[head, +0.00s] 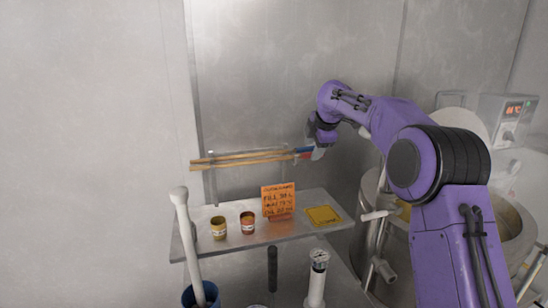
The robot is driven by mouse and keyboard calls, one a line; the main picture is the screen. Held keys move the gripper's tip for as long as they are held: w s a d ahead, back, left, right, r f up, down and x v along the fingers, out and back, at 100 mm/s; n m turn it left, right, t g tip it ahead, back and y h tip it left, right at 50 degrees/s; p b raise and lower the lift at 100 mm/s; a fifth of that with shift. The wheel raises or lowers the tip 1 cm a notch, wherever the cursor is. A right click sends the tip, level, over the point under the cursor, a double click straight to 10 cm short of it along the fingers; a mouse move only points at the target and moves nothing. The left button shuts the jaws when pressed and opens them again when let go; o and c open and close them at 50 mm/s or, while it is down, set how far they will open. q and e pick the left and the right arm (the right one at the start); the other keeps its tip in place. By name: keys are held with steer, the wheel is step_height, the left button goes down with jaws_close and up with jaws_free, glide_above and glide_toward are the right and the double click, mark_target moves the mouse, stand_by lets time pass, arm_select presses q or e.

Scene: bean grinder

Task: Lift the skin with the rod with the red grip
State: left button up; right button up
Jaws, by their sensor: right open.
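Thin wooden rods (240,159) lie level side by side on a rack against the metal wall, above the shelf. At their right end a red grip (302,156) shows just below a blue one (304,149). My right gripper (316,153) is at these grips, with its jaws open. Its fingers partly cover the rod ends, and I cannot tell whether they touch them. A large round metal vat (510,230) stands at the right, mostly behind my right arm. The skin cannot be made out. My left gripper is out of view.
A metal shelf (240,250) below the rods holds two small jars (218,228), an orange sign (279,201) and a yellow card (323,215). A white pole-like tool (187,235) stands in a blue container (201,295). A control box (508,120) is behind the vat.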

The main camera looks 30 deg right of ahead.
mark_target(310, 153)
steer(key=x, duration=0.3)
steer(key=shift+w+d, duration=0.15)
steer(key=shift+r, duration=0.1)
jaws_close()
